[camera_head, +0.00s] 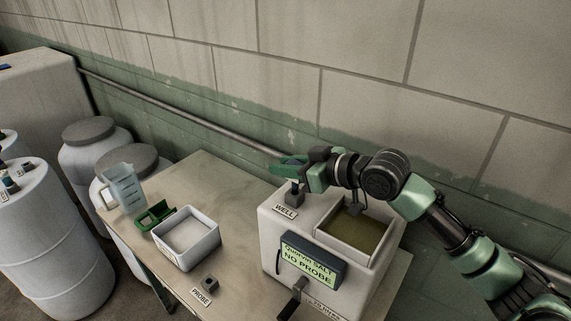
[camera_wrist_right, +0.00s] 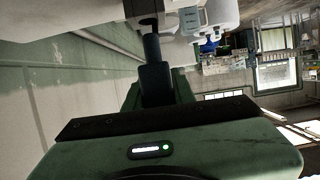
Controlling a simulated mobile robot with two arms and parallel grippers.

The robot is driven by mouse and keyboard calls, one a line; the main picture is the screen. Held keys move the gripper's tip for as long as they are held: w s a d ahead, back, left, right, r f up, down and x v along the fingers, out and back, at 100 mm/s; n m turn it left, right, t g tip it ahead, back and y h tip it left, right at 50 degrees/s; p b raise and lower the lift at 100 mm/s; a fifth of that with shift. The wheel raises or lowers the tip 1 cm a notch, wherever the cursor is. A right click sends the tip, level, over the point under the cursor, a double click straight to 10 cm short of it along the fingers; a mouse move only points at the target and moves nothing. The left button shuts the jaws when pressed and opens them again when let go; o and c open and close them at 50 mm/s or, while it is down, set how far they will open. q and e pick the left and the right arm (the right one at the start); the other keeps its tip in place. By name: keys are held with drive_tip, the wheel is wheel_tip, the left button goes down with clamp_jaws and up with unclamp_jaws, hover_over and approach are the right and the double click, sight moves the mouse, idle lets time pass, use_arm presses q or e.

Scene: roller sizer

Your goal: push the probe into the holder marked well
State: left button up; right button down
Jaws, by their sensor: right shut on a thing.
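My right gripper (camera_head: 301,174) is shut on the dark probe (camera_head: 294,186), above the holder marked WELL (camera_head: 295,198) on the white machine. In the right wrist view the probe (camera_wrist_right: 154,72) stands out from between the fingers as a dark rod. Its far end meets the grey block of the holder (camera_wrist_right: 148,8); how deep it sits I cannot tell. The machine's display (camera_head: 312,260) reads NO PROBE. My left gripper is not in view.
The machine has an open basin (camera_head: 352,232) of murky liquid. A small grey holder (camera_head: 210,284) marked PROBE stands empty at the table front. A white tray (camera_head: 187,238), a green stand (camera_head: 154,216) and a clear jug (camera_head: 122,188) stand to the left. A wall runs close behind.

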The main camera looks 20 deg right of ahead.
drive_tip(key=shift+p, duration=0.95)
idle(1.3)
drive_tip(key=shift+f+b, duration=1)
drive_tip(key=shift+f, duration=0.95)
drive_tip(key=c, duration=1.1)
unclamp_jaws()
drive_tip(key=shift+s+d, duration=0.1)
drive_tip(key=shift+s, duration=0.05)
drive_tip(key=b+v, duration=0.2)
drive_tip(key=v, duration=0.4)
drive_tip(key=shift+s+d+f, duration=0.1)
drive_tip(key=shift+s+d+r, duration=0.3)
drive_tip(key=shift+s+r, duration=0.1)
drive_tip(key=shift+s, duration=0.1)
